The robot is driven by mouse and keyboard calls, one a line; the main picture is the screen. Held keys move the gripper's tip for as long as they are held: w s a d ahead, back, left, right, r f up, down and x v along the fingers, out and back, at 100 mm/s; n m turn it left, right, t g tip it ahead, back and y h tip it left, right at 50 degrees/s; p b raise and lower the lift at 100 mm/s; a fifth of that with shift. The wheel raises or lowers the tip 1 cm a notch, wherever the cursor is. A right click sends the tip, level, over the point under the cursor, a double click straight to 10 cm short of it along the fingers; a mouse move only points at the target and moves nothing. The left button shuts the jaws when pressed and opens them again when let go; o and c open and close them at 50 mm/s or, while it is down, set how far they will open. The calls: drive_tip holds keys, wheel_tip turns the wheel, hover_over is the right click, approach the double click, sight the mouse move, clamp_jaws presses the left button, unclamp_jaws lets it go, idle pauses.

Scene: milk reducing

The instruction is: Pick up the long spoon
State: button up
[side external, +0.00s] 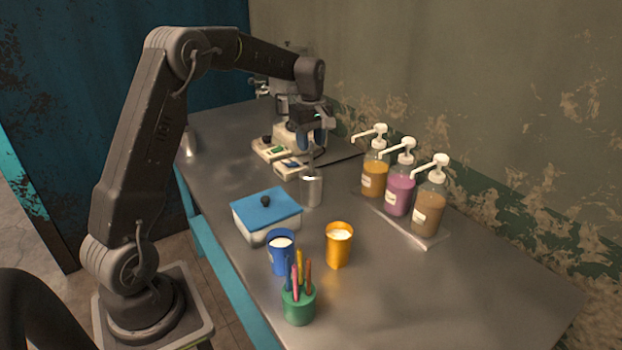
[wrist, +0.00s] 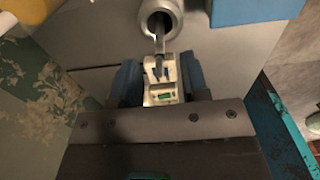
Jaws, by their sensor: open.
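A metal cup (side external: 312,190) stands on the table, below my gripper (side external: 312,143). A thin grey handle, apparently the long spoon (side external: 310,160), rises from the cup toward my gripper. In the wrist view the cup (wrist: 160,22) is at the top, and the spoon (wrist: 159,46) stands up from it, its upper end in the gap between my two blue-padded fingers (wrist: 160,78). The fingers are open, one on each side, with visible room around the handle. The spoon's lower end is hidden inside the cup.
A white box with a blue lid (side external: 266,205), a blue cup (side external: 281,258), an orange cup (side external: 339,248) and a green holder with coloured sticks (side external: 299,306) stand nearer. Pump bottles (side external: 399,190) stand right on a tray. White devices (side external: 272,150) sit behind the metal cup.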

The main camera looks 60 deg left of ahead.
sight(311, 172)
wheel_tip(311, 172, down, 3)
drive_tip(key=shift+f, duration=0.2)
clamp_jaws()
idle(0.3)
